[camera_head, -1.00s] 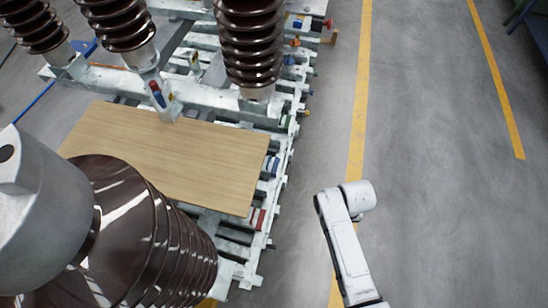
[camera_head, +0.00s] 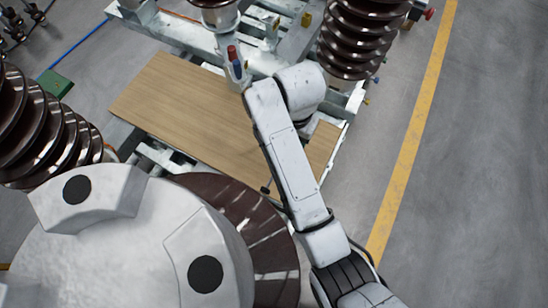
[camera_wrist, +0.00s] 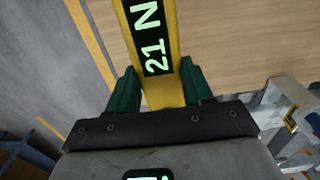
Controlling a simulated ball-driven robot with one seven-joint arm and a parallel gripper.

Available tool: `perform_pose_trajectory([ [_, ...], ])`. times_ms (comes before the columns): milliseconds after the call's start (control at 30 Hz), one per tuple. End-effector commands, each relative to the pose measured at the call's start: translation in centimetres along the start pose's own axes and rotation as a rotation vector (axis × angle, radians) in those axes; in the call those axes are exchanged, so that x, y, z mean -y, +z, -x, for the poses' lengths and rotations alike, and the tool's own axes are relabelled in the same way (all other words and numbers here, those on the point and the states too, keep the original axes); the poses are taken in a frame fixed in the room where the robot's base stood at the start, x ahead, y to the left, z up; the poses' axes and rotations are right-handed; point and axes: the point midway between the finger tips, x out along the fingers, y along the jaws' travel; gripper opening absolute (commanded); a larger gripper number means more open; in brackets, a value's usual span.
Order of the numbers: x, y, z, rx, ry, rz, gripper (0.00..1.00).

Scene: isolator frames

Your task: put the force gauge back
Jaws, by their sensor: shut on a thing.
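The force gauge (camera_wrist: 152,35) is a yellow body with a dark display reading "21 N" in the wrist view. My gripper (camera_wrist: 160,85) is shut on it, with one green finger on each side. Its upper end runs out of the picture. A wooden board (camera_wrist: 240,40) lies behind and below it. In the head view my arm reaches over the right part of the same board (camera_head: 170,105). My gripper and the gauge are mostly hidden there behind the arm, so I cannot tell how far above the board they are.
Brown ribbed insulators stand around the board, one at the top right (camera_head: 362,35) and one at the left (camera_head: 50,135). A large grey cap (camera_head: 135,235) fills the near left. A red and blue part (camera_head: 233,58) stands at the board's far edge. Clear floor (camera_head: 475,170) lies right.

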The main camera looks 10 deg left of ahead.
Motion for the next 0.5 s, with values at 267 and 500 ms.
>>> perform_pose_trajectory([
  [267,0.2,0.2,-3.5,0.003,0.003,-0.008,0.00],
  [500,0.3,0.1,-6.0,0.000,0.000,-0.007,0.00],
])
